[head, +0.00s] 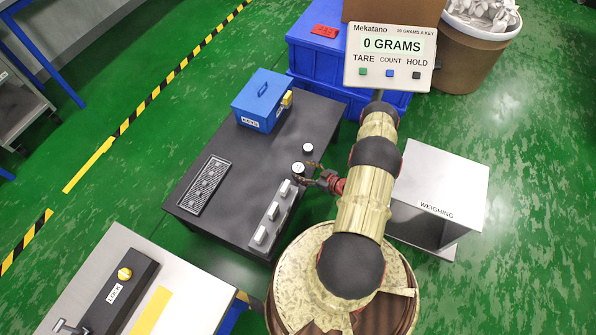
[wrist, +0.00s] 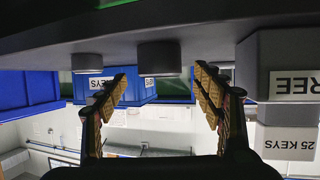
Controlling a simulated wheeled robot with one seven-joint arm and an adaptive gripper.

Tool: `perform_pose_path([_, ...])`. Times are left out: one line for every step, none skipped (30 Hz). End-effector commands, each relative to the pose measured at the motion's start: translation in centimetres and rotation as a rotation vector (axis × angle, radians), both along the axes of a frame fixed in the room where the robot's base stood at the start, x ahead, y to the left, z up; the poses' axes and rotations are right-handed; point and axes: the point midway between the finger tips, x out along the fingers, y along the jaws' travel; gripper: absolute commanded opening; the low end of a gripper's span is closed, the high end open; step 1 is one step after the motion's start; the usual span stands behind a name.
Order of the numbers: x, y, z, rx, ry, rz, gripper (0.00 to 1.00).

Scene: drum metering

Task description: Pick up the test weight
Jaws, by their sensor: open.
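Two small grey cylinders with pale tops stand upright on the black table (head: 228,171) in the head view. The nearer cylinder (head: 298,168) is at my gripper (head: 306,171), which reaches in from the right. In the wrist view, which is upside down, this cylinder (wrist: 160,58) lies between the open fingers (wrist: 160,85) with gaps on both sides. The other cylinder (head: 308,147) stands farther back, outside the fingers, and also shows in the wrist view (wrist: 87,62). I cannot read a marking that tells which one is the test weight.
A grey strip with white labelled blocks (head: 272,214) lies close to my gripper. A blue box (head: 262,100) and a ribbed dark tray (head: 205,185) are also on the table. A display (head: 391,57) reads 0 GRAMS. A weighing stand (head: 440,185) is at the right.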

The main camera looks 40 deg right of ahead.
Motion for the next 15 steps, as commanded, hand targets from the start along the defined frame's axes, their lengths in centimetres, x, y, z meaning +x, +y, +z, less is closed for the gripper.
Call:
perform_pose_path([0.9,0.2,-0.6,-0.002,0.000,0.004,0.67])
perform_pose_path([1.3,0.3,-0.8,0.000,0.000,0.004,0.67])
perform_pose_path([1.8,0.4,-1.0,0.000,0.000,0.004,0.67])
perform_pose_path([2.2,0.4,-1.1,0.000,0.001,0.003,0.67])
perform_pose_path([2.5,0.5,-1.2,-0.001,0.001,0.004,0.67])
perform_pose_path([2.8,0.5,-1.3,-0.001,0.001,0.004,0.67])
perform_pose_path([3.0,0.5,-1.4,-0.001,0.001,0.004,0.67])
perform_pose_path([3.2,0.6,-1.4,0.000,0.001,0.002,0.67])
perform_pose_path([3.3,0.5,-1.5,0.000,0.001,0.001,0.67])
perform_pose_path([3.4,0.5,-1.4,0.000,0.001,0.000,0.67])
perform_pose_path([3.4,0.5,-1.4,0.000,0.001,0.000,0.67])
perform_pose_path([3.4,0.5,-1.4,0.000,0.001,0.000,0.67])
perform_pose_path([3.4,0.5,-1.4,0.001,0.001,0.000,0.67])
perform_pose_path([3.4,0.5,-1.4,0.000,0.001,0.000,0.67])
perform_pose_path([3.4,0.5,-1.4,0.000,0.001,0.000,0.67])
